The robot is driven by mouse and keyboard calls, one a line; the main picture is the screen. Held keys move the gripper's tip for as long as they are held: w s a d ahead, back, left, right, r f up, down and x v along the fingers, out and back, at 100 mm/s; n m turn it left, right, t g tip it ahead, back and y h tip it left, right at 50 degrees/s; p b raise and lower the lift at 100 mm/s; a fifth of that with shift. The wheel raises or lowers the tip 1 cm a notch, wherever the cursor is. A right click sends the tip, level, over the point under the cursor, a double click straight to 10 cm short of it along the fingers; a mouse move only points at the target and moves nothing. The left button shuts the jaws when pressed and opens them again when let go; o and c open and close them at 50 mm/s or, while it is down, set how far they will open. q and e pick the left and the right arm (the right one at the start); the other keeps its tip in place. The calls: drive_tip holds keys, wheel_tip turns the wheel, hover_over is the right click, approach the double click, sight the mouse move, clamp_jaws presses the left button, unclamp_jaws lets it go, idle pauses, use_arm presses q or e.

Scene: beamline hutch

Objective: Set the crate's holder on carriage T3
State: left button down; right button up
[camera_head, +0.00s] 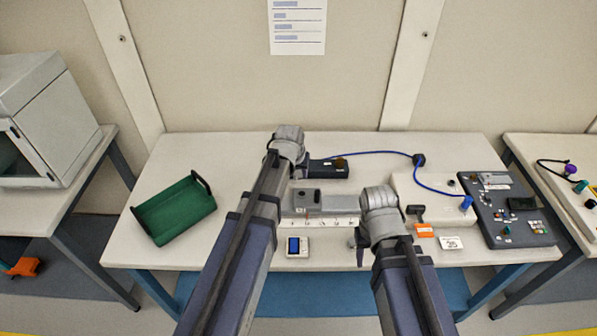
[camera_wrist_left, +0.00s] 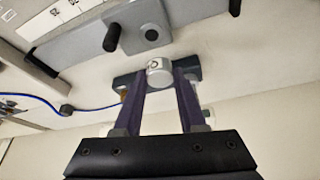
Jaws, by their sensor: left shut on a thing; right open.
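My left gripper (camera_wrist_left: 157,92) is shut on a silver round holder (camera_wrist_left: 159,72) with a small mark on its face. The dark block lies behind the holder in this view; I cannot tell whether they touch. A grey rail (camera_head: 335,205) with a carriage (camera_head: 307,198) lies mid-table; the carriage also shows in the left wrist view (camera_wrist_left: 146,28). The scale marks are too small to tell which is T3. The green crate (camera_head: 172,208) at the left looks empty. My right gripper (camera_head: 360,246) is open near the front edge.
The dark block (camera_head: 326,169) has a blue cable (camera_head: 385,152) running right to a pale box. A control panel (camera_head: 508,212) is at the right.

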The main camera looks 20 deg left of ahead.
sight(302, 191)
use_arm(q)
drive_tip(key=shift+w+d, duration=0.2)
drive_tip(key=shift+d, duration=0.4)
use_arm(e)
drive_tip(key=shift+w+d, duration=0.1)
drive_tip(key=shift+d, duration=0.35)
use_arm(q)
drive_tip(key=shift+f, duration=0.1)
wheel_tip(302, 191, down, 7)
drive_tip(key=b, duration=0.6)
drive_tip(key=shift+r+b, duration=0.2)
drive_tip(key=shift+b, duration=0.2)
use_arm(e)
wheel_tip(302, 191, down, 7)
drive_tip(key=shift+r, duration=0.15)
use_arm(q)
drive_tip(key=shift+f+b, duration=0.55)
use_arm(e)
drive_tip(key=shift+f, duration=0.55)
use_arm(q)
drive_tip(key=shift+c, duration=2)
unclamp_jaws()
drive_tip(key=shift+r, duration=0.1)
